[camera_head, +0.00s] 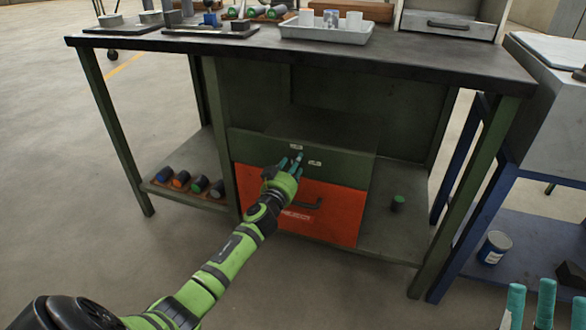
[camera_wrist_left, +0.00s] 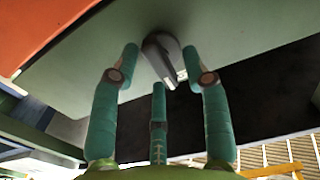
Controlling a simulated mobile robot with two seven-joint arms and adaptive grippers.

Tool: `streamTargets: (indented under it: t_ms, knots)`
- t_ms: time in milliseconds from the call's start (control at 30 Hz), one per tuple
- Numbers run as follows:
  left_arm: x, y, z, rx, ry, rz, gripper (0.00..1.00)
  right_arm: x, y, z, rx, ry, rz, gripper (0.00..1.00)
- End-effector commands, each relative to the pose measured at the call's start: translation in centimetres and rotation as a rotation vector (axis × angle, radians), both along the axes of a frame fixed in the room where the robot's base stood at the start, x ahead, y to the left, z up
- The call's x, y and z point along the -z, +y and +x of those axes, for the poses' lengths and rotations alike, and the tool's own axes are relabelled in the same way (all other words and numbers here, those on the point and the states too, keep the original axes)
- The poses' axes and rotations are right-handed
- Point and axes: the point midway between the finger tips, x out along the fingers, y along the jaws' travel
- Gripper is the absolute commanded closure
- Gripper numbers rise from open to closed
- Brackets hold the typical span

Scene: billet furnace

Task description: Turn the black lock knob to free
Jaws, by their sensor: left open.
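The dark grey lock knob (camera_wrist_left: 168,58) shows in the left wrist view on a green panel, with a narrow handle bar and a pale mark at its end. My left gripper (camera_wrist_left: 159,65) is open, with its teal fingers on either side of the knob and the third finger below it. I cannot tell if they touch it. In the head view my left gripper (camera_head: 291,163) is at the green panel (camera_head: 345,169) above the orange drawer (camera_head: 340,212) and hides the knob. Two small white labels (camera_head: 315,162) are beside it. My right gripper (camera_head: 545,300) is open and empty at the lower right.
The dark workbench top (camera_head: 400,62) overhangs the panel and bears a white tray (camera_head: 326,35) and other items. Several coloured cylinders (camera_head: 181,179) lie on the lower left shelf. A blue can (camera_head: 494,248) stands on the blue stand.

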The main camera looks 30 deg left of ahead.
Motion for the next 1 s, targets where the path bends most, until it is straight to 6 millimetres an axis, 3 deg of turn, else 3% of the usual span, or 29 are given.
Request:
streamTargets:
  t_ms: [200, 233, 333, 367, 733, 1000]
  knots:
    - [0.03, 0.01, 0.04, 0.000, 0.001, 0.000, 0.54, -0.05, -0.01, -0.03, 0.000, -0.003, 0.001, 0.60]
    - [0.03, 0.01, 0.04, 0.000, 0.001, 0.000, 0.58, -0.05, -0.01, -0.03, -0.001, -0.003, 0.002, 0.60]
    - [0.03, 0.00, 0.03, 0.000, 0.001, 0.000, 0.98, -0.05, -0.01, -0.03, 0.000, -0.003, 0.001, 0.60]
    - [0.03, 0.00, 0.03, 0.000, 0.001, 0.000, 1.00, -0.05, -0.01, -0.03, 0.000, -0.003, 0.001, 0.60]
    - [0.05, -0.02, 0.03, 0.000, 0.006, 0.022, 1.00, -0.07, -0.02, -0.02, 0.000, -0.002, 0.001, 0.60]
    - [0.13, -0.13, 0.04, 0.001, 0.038, 0.154, 1.00, -0.10, 0.02, 0.06, 0.001, 0.003, -0.003, 0.60]
